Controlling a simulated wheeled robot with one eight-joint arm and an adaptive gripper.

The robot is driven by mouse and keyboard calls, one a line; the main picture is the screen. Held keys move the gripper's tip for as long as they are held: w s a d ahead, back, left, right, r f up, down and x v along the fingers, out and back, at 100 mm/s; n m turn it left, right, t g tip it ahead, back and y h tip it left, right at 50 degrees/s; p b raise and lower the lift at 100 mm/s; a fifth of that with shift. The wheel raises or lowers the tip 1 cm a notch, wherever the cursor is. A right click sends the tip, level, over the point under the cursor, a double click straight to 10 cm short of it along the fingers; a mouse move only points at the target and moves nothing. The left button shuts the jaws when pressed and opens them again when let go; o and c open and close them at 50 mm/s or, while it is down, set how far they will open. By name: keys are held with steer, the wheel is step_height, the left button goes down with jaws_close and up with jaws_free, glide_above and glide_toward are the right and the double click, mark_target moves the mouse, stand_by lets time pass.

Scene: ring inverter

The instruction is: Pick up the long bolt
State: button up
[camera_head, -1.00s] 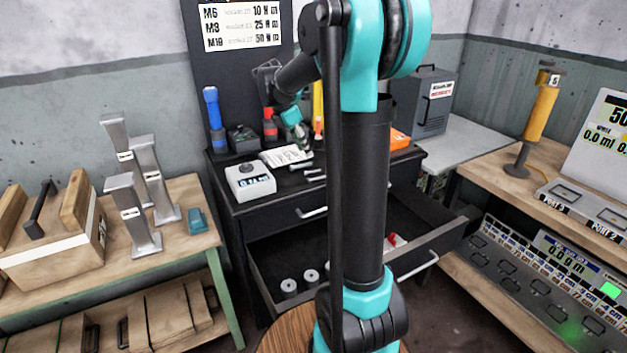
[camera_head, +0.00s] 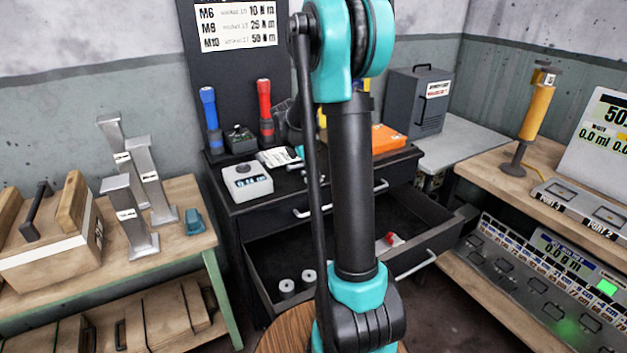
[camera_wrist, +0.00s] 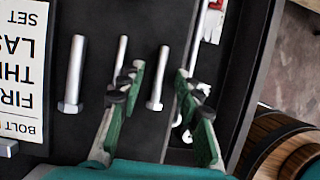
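In the wrist view several silver bolts lie on the dark cabinet top. A thick bolt (camera_wrist: 74,75) is at the left, a thinner bolt (camera_wrist: 121,58) is in the middle, partly hidden by my left finger, and another bolt (camera_wrist: 158,78) is on the right. I cannot tell surely which is the long bolt. My gripper (camera_wrist: 160,70) is open, its green fingers on either side of the right bolt, with nothing gripped. In the head view my arm hides the gripper and most of the bolts.
A printed card (camera_wrist: 22,60) lies left of the bolts. The cabinet (camera_head: 270,215) has an open drawer (camera_head: 345,262) below, holding two pale rings.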

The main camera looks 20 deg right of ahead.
steer(key=shift+c, duration=0.5)
jaws_close()
